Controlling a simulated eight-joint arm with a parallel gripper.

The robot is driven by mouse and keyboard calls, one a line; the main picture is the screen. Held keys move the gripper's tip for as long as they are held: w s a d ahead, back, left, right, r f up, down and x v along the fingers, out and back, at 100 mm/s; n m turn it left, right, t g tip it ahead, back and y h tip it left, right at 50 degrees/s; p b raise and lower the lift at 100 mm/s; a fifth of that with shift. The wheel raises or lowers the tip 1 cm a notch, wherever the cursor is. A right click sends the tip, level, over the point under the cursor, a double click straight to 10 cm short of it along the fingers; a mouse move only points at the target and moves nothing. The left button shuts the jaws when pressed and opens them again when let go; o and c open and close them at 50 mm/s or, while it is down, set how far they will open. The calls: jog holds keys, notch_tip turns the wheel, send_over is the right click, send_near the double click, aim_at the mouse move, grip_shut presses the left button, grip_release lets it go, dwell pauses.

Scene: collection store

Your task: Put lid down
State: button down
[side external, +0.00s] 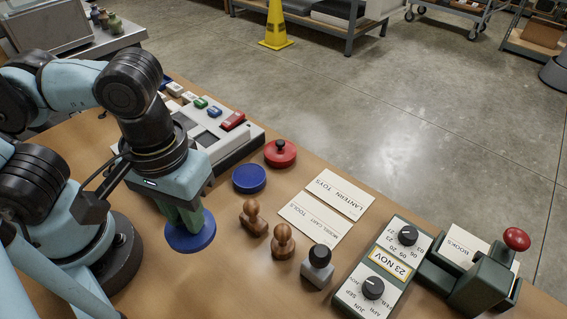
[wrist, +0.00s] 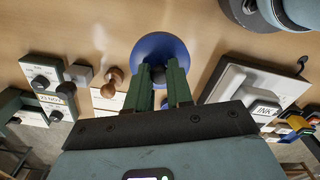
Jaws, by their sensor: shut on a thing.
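My gripper (side external: 186,218) is shut on a round blue lid (side external: 191,238), which hangs flat under the green fingers close to my base. The lid's grip point is hidden by the fingers. In the wrist view, the lid (wrist: 160,45) shows beyond the fingertips (wrist: 162,70). I cannot tell how far it is above the table. A blue round pad (side external: 249,178) sits on the table to the right of and behind the lid, apart from it.
Two wooden stamps (side external: 254,217) and a black-knobbed stamp (side external: 317,267) stand right of the lid. Two cards (side external: 340,195), a date stamper (side external: 385,275) and a red-knobbed press (side external: 485,275) lie farther right. A grey tray unit (side external: 240,140) is behind. Bare table (side external: 215,285) lies in front.

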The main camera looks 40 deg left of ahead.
send_over(215, 209)
notch_tip(215, 209, down, 7)
jog(key=shift+r, duration=0.2)
jog(key=shift+f, duration=2)
jog(key=c, duration=1)
grip_release()
jog(key=shift+f, duration=0.15)
jog(key=shift+r, duration=6.05)
jog(key=w+a+m+t, duration=0.1)
jog(key=w+a+t, duration=0.1)
jog(key=w+a+m+t, duration=0.2)
jog(key=w, duration=0.1)
jog(key=w+a+r+m+t, duration=0.1)
jog(key=w+a+t, duration=0.1)
jog(key=t, duration=0.1)
jog(key=shift+w+a+m, duration=0.25)
jog(key=shift+m, duration=0.05)
